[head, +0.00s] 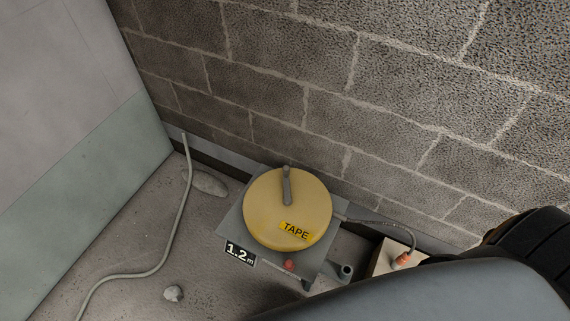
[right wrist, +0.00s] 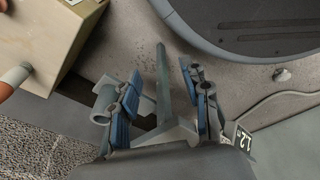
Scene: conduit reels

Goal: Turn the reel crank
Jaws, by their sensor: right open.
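A round yellow reel (head: 265,222) marked "TAPE" lies flat on a grey base plate (head: 232,222) in the head view. Its grey crank handle (head: 287,187) sits on top, near the wall side of the disc. A red button (head: 289,265) and a "1.2 m" label (head: 240,253) are at the plate's front. In the right wrist view my right gripper (right wrist: 160,92) is open, its blue-padded fingers apart. A grey bar (right wrist: 163,80) shows between them; I cannot tell whether it belongs to the reel. The label (right wrist: 243,140) shows beside the right finger. My left gripper is not in view.
A block wall (head: 330,90) stands behind the reel. A cable runs right to an orange connector (head: 402,259) on a beige box (head: 384,258). A loose hose (head: 180,215) and small stones (head: 173,293) lie on the floor at left, beside a pale panel (head: 80,130).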

